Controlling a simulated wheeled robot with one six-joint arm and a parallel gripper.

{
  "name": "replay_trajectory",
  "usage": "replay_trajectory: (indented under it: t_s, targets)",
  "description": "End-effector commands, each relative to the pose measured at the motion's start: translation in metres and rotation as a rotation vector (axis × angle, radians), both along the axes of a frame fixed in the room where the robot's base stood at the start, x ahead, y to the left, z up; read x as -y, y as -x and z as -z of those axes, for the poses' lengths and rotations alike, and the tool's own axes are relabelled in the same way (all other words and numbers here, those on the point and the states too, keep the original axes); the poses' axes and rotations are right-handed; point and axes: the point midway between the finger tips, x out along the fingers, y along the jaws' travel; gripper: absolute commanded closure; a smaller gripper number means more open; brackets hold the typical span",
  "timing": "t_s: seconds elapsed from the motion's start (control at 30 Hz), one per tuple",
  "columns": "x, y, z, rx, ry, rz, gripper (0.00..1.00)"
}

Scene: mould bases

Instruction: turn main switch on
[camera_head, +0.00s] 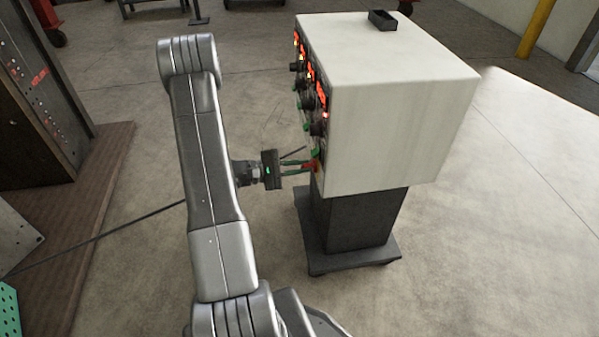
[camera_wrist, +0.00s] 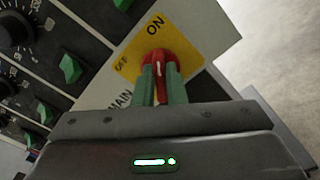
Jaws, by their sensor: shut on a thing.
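The main switch (camera_wrist: 158,62) is a red rotary knob on a yellow plate (camera_wrist: 131,68) marked ON and OFF, with the word MAIN beside it. In the wrist view the white line on the knob points up, between the two words and nearer ON. My gripper (camera_wrist: 160,82) has its two green fingers on either side of the red knob, shut on it. In the head view my gripper (camera_head: 309,168) reaches the lower near corner of the control cabinet's front panel, where a bit of red and yellow shows. The fingers hide part of the knob.
The white control cabinet (camera_head: 400,110) stands on a dark pedestal with a wide base (camera_head: 352,257). Other dark knobs (camera_wrist: 14,32) and green switches (camera_wrist: 70,68) sit close to the main switch. A small black tray (camera_head: 382,20) lies on the cabinet top. Floor to the right is clear.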

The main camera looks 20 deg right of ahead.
Motion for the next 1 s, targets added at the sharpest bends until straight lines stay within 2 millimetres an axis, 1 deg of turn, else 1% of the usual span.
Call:
replay_trajectory:
  t_s: [0.23, 0.67, 0.7, 0.77, 0.8, 1.0]
  targets:
    - [-0.0002, 0.0001, 0.0003, 0.058, 0.015, 0.000, 1.00]
    - [-0.0003, 0.0003, -0.0005, 0.066, 0.017, 0.000, 1.00]
    - [-0.0003, 0.0003, -0.0005, 0.066, 0.017, 0.000, 0.87]
    - [-0.0003, 0.0003, -0.0004, 0.066, 0.017, 0.000, 0.75]
    - [-0.0003, 0.0003, -0.0003, 0.066, 0.016, 0.000, 0.68]
    - [-0.0002, 0.0003, 0.0000, 0.065, 0.016, 0.000, 0.67]
